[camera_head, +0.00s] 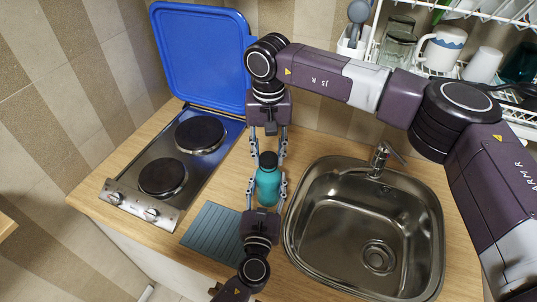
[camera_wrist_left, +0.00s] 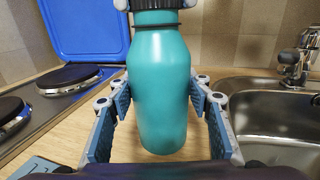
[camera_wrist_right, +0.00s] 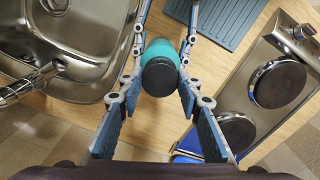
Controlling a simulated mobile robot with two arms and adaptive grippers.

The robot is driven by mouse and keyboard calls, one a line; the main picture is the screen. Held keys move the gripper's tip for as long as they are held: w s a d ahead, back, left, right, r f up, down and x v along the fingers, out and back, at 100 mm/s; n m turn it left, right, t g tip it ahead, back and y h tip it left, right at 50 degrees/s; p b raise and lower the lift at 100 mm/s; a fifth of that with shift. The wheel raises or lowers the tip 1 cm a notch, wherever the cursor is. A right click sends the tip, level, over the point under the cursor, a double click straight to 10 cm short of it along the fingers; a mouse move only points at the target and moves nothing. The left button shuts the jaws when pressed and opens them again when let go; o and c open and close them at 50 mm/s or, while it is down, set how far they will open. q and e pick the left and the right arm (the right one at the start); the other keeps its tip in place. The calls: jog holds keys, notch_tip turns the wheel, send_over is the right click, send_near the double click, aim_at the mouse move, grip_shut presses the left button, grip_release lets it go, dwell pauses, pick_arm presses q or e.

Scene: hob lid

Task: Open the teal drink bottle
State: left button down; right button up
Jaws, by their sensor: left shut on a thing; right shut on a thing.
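The teal drink bottle (camera_head: 267,183) stands upright on the wooden counter between the hob and the sink. Its body fills the middle of the left wrist view (camera_wrist_left: 162,90). Its black cap (camera_head: 268,160) is on top and shows from above in the right wrist view (camera_wrist_right: 160,82). My left gripper (camera_head: 266,186) is shut on the bottle's body from the near side, one finger on each flank. My right gripper (camera_head: 268,155) comes down from above and is shut on the cap, with its fingers on either side.
A two-plate hob (camera_head: 165,205) with a raised blue lid (camera_head: 203,55) is on the left. A steel sink (camera_head: 340,235) with a tap (camera_head: 380,158) is on the right. A grey-blue ribbed mat (camera_head: 213,234) lies near the front edge. A dish rack (camera_head: 470,75) with cups stands at the back right.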

aim_at(268, 158)
jog(key=shift+r, duration=0.9)
jog(key=shift+r, duration=2)
pick_arm(q)
jog(key=c, duration=0.9)
grip_release()
jog(key=shift+c, duration=0.2)
jog(key=shift+s, duration=0.15)
